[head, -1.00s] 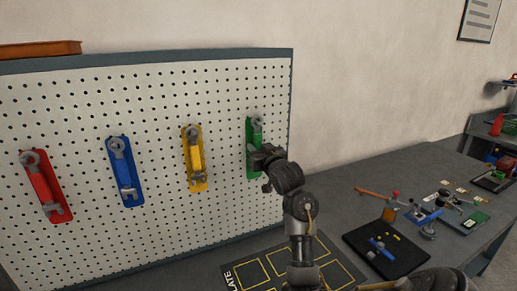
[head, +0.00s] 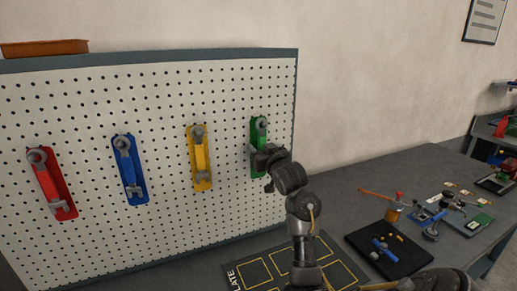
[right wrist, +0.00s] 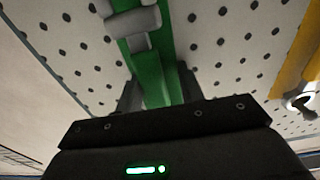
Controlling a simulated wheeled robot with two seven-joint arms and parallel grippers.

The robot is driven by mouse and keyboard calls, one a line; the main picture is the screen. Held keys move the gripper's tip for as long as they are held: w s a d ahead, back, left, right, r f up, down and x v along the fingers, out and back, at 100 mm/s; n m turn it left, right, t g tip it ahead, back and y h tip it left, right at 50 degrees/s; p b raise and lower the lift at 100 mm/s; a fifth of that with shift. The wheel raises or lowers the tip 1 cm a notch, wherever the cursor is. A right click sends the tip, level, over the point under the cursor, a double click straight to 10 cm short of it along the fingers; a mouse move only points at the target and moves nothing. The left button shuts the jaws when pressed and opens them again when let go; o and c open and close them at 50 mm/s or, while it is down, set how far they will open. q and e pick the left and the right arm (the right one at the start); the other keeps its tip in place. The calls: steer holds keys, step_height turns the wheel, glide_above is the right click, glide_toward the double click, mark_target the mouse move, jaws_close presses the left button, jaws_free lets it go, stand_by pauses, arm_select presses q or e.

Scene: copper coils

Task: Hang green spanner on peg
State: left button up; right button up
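The green spanner (head: 261,124) is at its green panel on the right part of the pegboard (head: 225,110), with its grey ring end up. The ring lies where a peg would be, but I cannot tell whether it is on the peg. My right gripper (head: 259,160) is at the spanner's handle and hides its lower part in the head view. In the right wrist view its two dark fingers (right wrist: 160,95) stand either side of the green handle; the spanner's grey jaw (right wrist: 133,22) shows beyond them. Whether the fingers press on the handle is unclear. My left gripper is not in view.
Yellow (head: 199,160), blue (head: 128,170) and red (head: 50,180) spanners hang in a row to the left. A black mat with yellow outlines (head: 300,265) lies below on the bench. A dark tray (head: 388,250) and several tools stand to the right.

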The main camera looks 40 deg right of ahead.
steer(key=shift+d+f, duration=0.1)
steer(key=shift+d, duration=0.05)
steer(key=shift+s+d+f, duration=0.1)
steer(key=shift+s+f, duration=0.15)
steer(key=shift+s, duration=0.1)
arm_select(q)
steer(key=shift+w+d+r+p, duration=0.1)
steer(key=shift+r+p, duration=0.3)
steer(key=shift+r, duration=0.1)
arm_select(e)
steer(key=v, duration=1)
steer(key=shift+a+r, duration=0.35)
steer(key=shift+a, duration=0.05)
